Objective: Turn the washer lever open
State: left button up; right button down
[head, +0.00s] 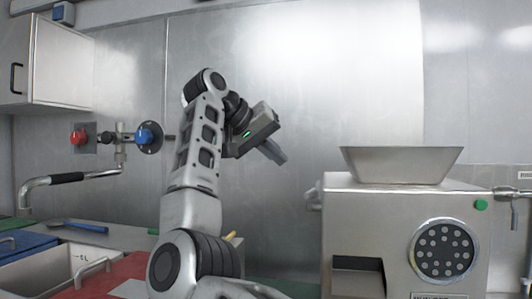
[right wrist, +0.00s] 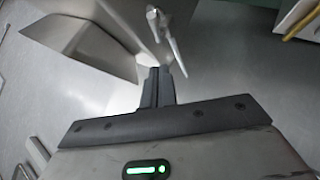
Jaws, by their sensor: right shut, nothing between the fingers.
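A steel pipe fitting (head: 508,192) with a small lever (head: 515,218) hanging from it is at the right edge of the head view, beside the grinder. In the wrist view my right gripper (right wrist: 157,72) has the hopper (right wrist: 85,42) at upper left. My left gripper is not in view.
The steel grinder (head: 390,208) stands at the right. A wall tap (head: 120,140) with red and blue knobs is at the left above a sink (head: 50,272). A white cabinet (head: 60,60) hangs at upper left.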

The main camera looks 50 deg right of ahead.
aim_at(310, 194)
pick_arm(q)
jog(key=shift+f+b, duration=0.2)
jog(key=shift+b, duration=0.5)
pick_arm(e)
jog(key=s+d+f, duration=0.3)
jog(key=d+f, duration=0.1)
jog(key=f, duration=0.1)
jog(key=shift+f, duration=0.4)
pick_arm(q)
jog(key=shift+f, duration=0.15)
